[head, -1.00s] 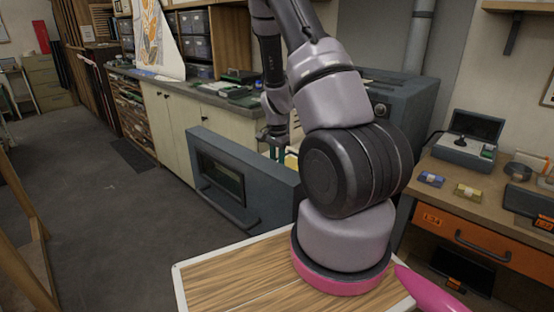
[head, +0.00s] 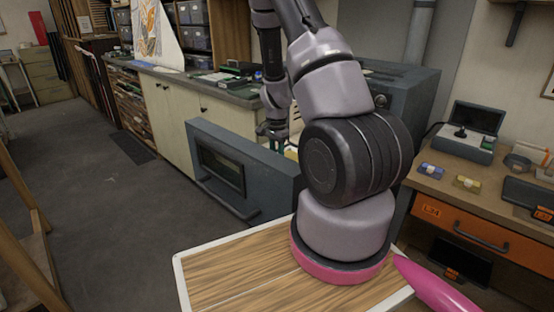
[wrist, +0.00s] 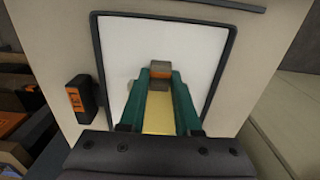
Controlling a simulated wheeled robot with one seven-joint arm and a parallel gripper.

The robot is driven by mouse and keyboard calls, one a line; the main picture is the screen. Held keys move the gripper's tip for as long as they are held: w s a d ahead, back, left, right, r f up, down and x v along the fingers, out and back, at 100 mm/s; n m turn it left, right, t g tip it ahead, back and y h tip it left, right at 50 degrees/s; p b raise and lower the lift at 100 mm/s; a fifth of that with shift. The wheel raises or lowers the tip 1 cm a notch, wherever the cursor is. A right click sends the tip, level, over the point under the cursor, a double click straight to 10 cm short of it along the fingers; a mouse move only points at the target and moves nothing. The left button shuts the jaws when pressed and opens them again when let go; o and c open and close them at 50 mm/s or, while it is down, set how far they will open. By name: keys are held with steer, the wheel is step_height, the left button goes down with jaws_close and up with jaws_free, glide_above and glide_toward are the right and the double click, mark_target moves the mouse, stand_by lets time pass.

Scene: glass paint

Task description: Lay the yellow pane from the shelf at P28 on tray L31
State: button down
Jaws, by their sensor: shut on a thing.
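In the wrist view my gripper (wrist: 160,88) has two green fingers shut on the yellow pane (wrist: 158,113), which shows as a yellow strip between them. A small brown and orange block shows at the fingertips; I cannot tell what it is. Beyond and below lies a white square surface with a dark rim (wrist: 124,50), which looks like the tray. A dark block with an orange label (wrist: 73,98) stands left of it; its text is unreadable. I cannot tell whether the pane touches the white surface. In the head view my gripper (head: 276,138) is partly hidden behind the grey door.
An open grey-blue door with a window (head: 222,168) stands in front of my gripper. A grey oven-like box (head: 405,95) is behind my arm. A bench at right holds a blue piece (head: 432,171), a yellow piece (head: 467,184) and an instrument (head: 471,132).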

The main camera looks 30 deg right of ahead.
stand_by(0.3)
steer(key=c, duration=0.5)
jaws_free()
steer(key=shift+r, duration=0.1)
steer(key=shift+r, duration=3.4)
